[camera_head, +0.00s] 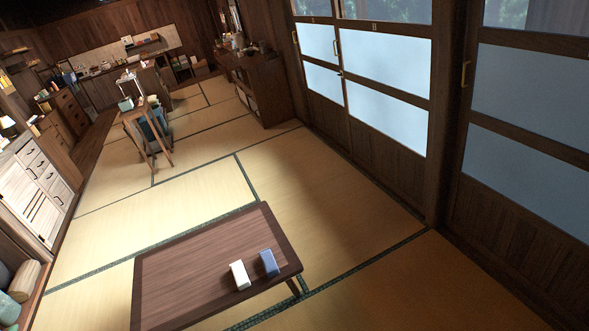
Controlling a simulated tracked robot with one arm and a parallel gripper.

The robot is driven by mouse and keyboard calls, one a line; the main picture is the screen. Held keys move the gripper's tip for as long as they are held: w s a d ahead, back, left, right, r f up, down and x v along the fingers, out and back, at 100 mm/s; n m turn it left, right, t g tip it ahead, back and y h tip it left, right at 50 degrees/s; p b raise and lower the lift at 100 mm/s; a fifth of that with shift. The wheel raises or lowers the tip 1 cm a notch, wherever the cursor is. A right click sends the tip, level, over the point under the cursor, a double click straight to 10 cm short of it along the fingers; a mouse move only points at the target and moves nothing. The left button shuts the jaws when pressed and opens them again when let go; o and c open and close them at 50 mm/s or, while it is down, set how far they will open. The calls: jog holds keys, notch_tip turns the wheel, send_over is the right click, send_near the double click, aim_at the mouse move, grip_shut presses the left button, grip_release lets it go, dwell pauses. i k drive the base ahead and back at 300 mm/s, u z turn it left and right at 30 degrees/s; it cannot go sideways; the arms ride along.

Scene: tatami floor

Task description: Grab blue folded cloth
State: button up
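A blue folded cloth (269,263) lies on a low dark wooden table (190,275) in the lower middle of the view. It is near the table's right edge. A white folded cloth or block (240,275) lies just left of it, with a small gap between them. My gripper does not show in this view. The view is tilted and looks down on the table from some distance.
Tatami floor (290,180) is open beyond and right of the table. Sliding doors (375,85) line the right wall. A wooden cabinet (258,88) stands further back. A small table with a chair (150,130) is at the far left, and white drawers (35,185) are at the left edge.

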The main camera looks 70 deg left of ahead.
aim_at(271, 267)
jog(key=u, duration=0.05)
jog(key=i, duration=2.45)
jog(key=u, duration=3.45)
jog(key=i, duration=1)
jog(key=u, duration=0.05)
